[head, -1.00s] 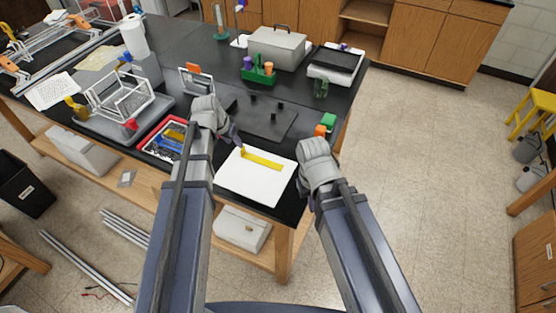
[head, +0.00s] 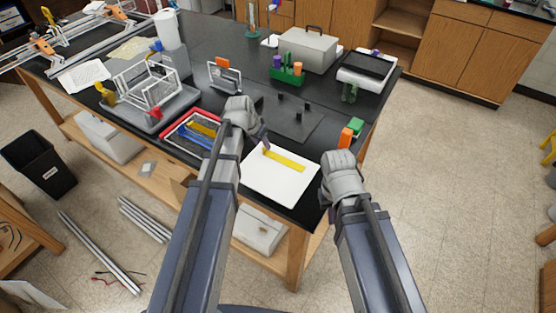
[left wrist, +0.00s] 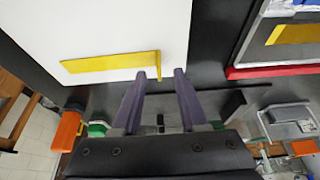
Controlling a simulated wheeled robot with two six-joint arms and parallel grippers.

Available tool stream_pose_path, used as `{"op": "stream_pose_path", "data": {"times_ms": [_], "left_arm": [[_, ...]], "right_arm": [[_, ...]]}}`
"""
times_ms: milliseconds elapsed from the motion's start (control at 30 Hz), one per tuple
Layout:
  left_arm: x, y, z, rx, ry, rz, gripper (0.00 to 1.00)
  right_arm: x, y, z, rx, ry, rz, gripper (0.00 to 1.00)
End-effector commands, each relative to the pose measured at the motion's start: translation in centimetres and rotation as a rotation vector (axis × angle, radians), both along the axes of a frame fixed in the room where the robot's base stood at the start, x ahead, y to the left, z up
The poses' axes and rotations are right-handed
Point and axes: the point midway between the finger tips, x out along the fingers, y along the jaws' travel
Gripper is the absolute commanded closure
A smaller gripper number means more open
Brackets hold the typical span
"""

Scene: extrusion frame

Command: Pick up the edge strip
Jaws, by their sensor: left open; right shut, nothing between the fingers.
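The yellow edge strip (head: 284,160) lies on a white board (head: 275,185) at the front of the black table. It also shows in the left wrist view (left wrist: 105,62), with a short bent tab at its right end. My left gripper (head: 264,140) is open at the strip's left end. In the left wrist view its purple fingertips (left wrist: 160,74) are either side of the tab's lower end; I cannot tell whether they touch it. My right gripper (head: 337,158) is beside the board's right corner, apart from the strip. Its fingers are mostly hidden by the hand.
A red-rimmed tray (head: 167,145) with yellow and blue pieces lies left of my left gripper. A dark plate with pegs (head: 300,122) is behind the board. Orange (head: 346,138) and green (head: 356,125) blocks stand near the table's right edge.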

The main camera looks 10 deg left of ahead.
Motion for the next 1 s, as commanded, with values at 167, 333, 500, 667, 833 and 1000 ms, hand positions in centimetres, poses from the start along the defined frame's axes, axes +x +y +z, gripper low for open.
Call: {"op": "stream_pose_path", "data": {"times_ms": [167,333,500,667,833,1000], "left_arm": [[0.9,-0.5,-2.8,0.0,0.0,-0.001,0.57],[1.2,-0.6,-3.3,0.0,0.0,-0.001,0.57],[1.2,-0.6,-3.1,0.0,0.0,-0.001,0.57],[1.2,-0.6,-3.1,0.0,0.0,-0.001,0.74],[1.1,-0.6,-3.1,0.0,0.0,-0.001,0.94],[1.1,-0.6,-3.1,0.0,0.0,0.0,1.0]], "right_arm": [[0.0,0.0,-2.8,0.0,0.0,0.0,1.0],[0.0,0.0,-3.3,0.0,0.0,0.0,1.0],[0.0,0.0,-3.1,0.0,0.0,0.0,1.0],[0.0,0.0,-3.1,0.0,0.0,0.0,1.0],[0.0,0.0,-3.1,0.0,0.0,0.0,1.0],[0.0,0.0,-3.1,0.0,0.0,0.0,1.0]]}}
